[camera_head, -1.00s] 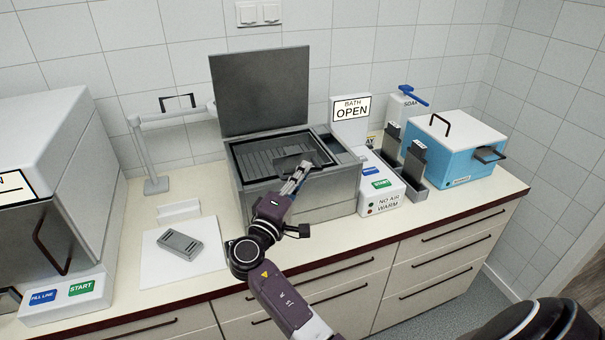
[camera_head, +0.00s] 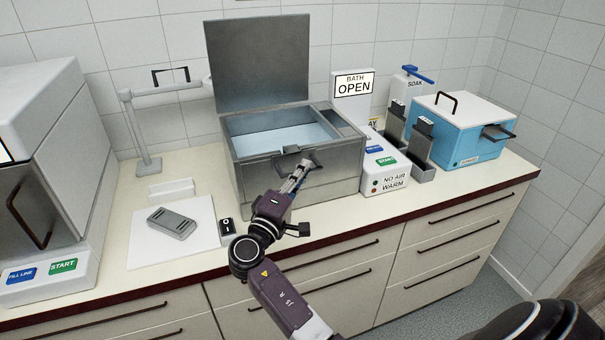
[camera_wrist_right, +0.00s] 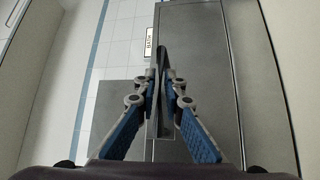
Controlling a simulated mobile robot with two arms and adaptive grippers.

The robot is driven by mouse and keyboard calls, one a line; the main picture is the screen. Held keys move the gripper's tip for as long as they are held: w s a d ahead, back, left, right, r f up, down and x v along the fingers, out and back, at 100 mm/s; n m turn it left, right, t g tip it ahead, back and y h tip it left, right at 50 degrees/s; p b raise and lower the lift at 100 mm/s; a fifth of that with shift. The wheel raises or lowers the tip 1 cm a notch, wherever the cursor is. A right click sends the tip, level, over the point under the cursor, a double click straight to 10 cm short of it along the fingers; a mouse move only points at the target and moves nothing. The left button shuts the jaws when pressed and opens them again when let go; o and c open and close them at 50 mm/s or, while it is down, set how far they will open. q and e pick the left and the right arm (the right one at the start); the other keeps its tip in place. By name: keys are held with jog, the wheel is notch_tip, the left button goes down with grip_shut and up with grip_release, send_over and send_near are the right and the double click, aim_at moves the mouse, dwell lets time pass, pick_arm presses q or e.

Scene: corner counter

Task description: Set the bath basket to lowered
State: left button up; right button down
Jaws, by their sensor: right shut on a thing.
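The steel bath (camera_head: 335,187) stands on the counter with its lid (camera_head: 258,65) raised behind it. Its open well shows a pale blue, flat surface (camera_head: 280,139); the basket's rack does not show there. A dark handle (camera_head: 288,150) sits low at the bath's front rim. My right gripper (camera_head: 299,178) is at the front of the bath, just below the rim. In the right wrist view it (camera_wrist_right: 163,95) is shut on the dark handle (camera_wrist_right: 163,55), with blue-padded fingers on both sides. My left gripper is not in view.
A blue box (camera_head: 462,135) is at the right. A grey device (camera_head: 172,223) lies on a white mat (camera_head: 150,250) at the left. A small black switch (camera_head: 227,227) sits left of my gripper.

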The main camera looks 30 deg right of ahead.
jog(key=shift+f, duration=0.5)
jog(key=c, duration=2.2)
grip_release()
jog(key=shift+c, duration=0.2)
jog(key=shift+o, duration=1.1)
jog(key=shift+r, duration=0.15)
jog(key=v, duration=1.2)
